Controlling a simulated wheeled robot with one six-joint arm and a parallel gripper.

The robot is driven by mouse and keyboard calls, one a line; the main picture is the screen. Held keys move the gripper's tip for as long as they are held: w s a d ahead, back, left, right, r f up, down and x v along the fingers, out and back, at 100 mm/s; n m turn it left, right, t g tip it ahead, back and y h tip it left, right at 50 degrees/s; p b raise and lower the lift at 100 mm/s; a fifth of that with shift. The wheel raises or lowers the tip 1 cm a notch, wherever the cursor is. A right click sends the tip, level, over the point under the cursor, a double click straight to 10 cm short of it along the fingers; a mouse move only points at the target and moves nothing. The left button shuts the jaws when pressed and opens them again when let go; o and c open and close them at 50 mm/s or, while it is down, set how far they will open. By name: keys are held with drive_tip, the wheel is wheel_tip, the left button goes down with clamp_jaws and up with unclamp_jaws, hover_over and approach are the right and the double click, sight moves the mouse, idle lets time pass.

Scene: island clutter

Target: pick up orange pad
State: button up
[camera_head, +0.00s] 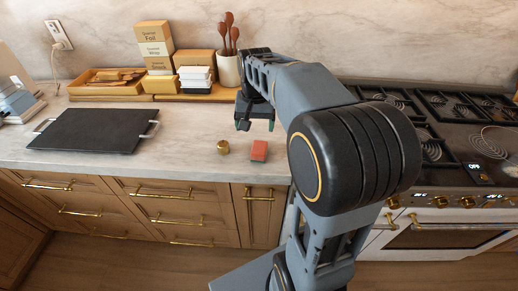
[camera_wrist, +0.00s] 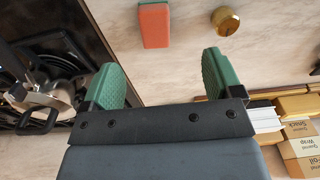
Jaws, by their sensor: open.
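The orange pad (camera_head: 259,150) is a small block with an orange-red top, lying on the light counter near its front edge. In the wrist view the orange pad (camera_wrist: 154,27) shows a thin green side along its top and lies beyond the fingertips, roughly between them. My gripper (camera_head: 257,123) is above the counter, a little behind the pad in the head view. In the wrist view its green fingers (camera_wrist: 157,70) are wide apart with nothing between them. It is open and does not touch the pad.
A small brass knob-like object (camera_head: 223,147) sits just left of the pad; it also shows in the wrist view (camera_wrist: 226,20). A black tray (camera_head: 93,130) lies further left. Boxes (camera_head: 155,47) and a utensil crock (camera_head: 229,70) stand behind. The stove (camera_head: 450,125) is right.

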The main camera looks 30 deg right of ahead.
drive_tip(key=w+d+f+m, duration=0.1)
drive_tip(key=w+d, duration=0.2)
hover_over(259, 147)
drive_tip(key=shift+g, duration=0.3)
wheel_tip(259, 147, down, 6)
drive_tip(key=shift+f, duration=0.2)
drive_tip(key=shift+f+p, duration=0.35)
drive_tip(key=shift+f, duration=2.75)
drive_tip(key=c, duration=1)
